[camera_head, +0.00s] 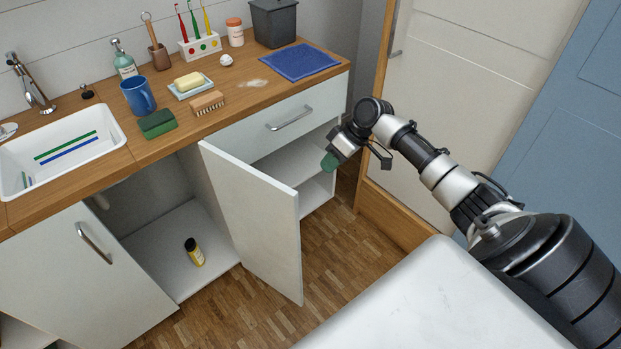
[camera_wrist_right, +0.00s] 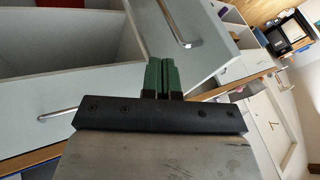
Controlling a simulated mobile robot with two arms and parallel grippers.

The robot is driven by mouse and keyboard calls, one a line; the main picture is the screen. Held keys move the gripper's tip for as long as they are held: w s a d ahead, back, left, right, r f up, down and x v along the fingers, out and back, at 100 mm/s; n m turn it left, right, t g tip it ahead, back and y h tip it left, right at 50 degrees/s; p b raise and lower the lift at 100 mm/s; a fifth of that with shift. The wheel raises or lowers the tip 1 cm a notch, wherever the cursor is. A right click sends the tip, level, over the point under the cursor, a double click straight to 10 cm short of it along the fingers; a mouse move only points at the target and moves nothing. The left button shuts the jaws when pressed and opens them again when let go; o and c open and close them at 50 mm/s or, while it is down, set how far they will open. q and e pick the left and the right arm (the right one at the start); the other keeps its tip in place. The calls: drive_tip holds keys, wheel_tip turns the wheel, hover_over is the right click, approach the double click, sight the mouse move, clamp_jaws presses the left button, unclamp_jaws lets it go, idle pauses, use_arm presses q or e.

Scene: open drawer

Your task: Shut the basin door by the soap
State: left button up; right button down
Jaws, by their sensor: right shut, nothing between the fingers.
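The open white basin door (camera_head: 258,222) stands swung out from the cabinet under the counter, its upper far corner near the counter edge. The yellow soap (camera_head: 188,82) lies on a small dish on the counter above. My right gripper (camera_head: 329,161) is to the right of the door, apart from it, in front of the cabinet with the drawer. In the right wrist view its green fingers (camera_wrist_right: 161,77) are shut with nothing between them. White panels and two metal handles show ahead of them. My left gripper is not in view.
Another white door (camera_head: 75,275) with a handle is at the left. A small yellow bottle (camera_head: 194,252) stands inside the basin cabinet. A drawer front (camera_head: 283,122) with a handle is above an open shelf. A white worktop (camera_head: 435,305) is in the foreground; wood floor lies between.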

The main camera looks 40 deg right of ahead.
wheel_tip(320, 180, up, 4)
drive_tip(key=n, duration=0.1)
drive_tip(key=a+f+p, duration=0.1)
drive_tip(key=a+f, duration=0.7)
drive_tip(key=a, duration=0.1)
drive_tip(key=shift+a+g+y, duration=0.3)
drive_tip(key=shift+a, duration=0.1)
drive_tip(key=shift+s+p, duration=0.1)
drive_tip(key=shift+p, duration=0.25)
